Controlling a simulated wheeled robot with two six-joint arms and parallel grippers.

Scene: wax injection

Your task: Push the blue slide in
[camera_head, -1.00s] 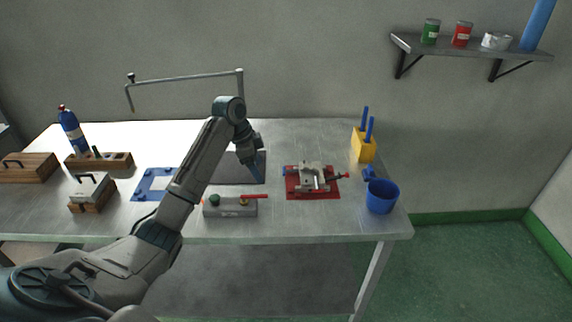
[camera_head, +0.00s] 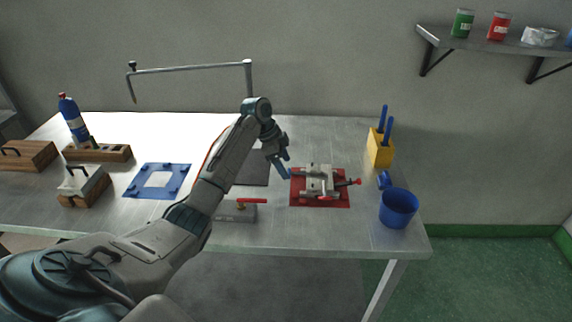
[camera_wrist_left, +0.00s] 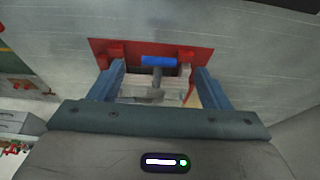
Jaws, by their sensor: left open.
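The grey metal fixture (camera_head: 322,182) sits on a red plate (camera_head: 340,203) right of the middle of the table. In the left wrist view, the blue slide (camera_wrist_left: 158,61) is a short blue bar on a grey stem, on the side of the fixture (camera_wrist_left: 140,84). My left gripper (camera_head: 283,172) is at the fixture's left side in the head view. Its blue fingers are open, and the blue slide appears between them, just beyond the tips. I cannot tell if they touch it. In the head view the slide is hidden or merged with the fingers. My right gripper is not seen.
A blue cup (camera_head: 398,208) and a yellow holder (camera_head: 380,150) stand to the right. A blue frame (camera_head: 135,186) lies to the left. A metal rod stand (camera_head: 190,69) rises behind.

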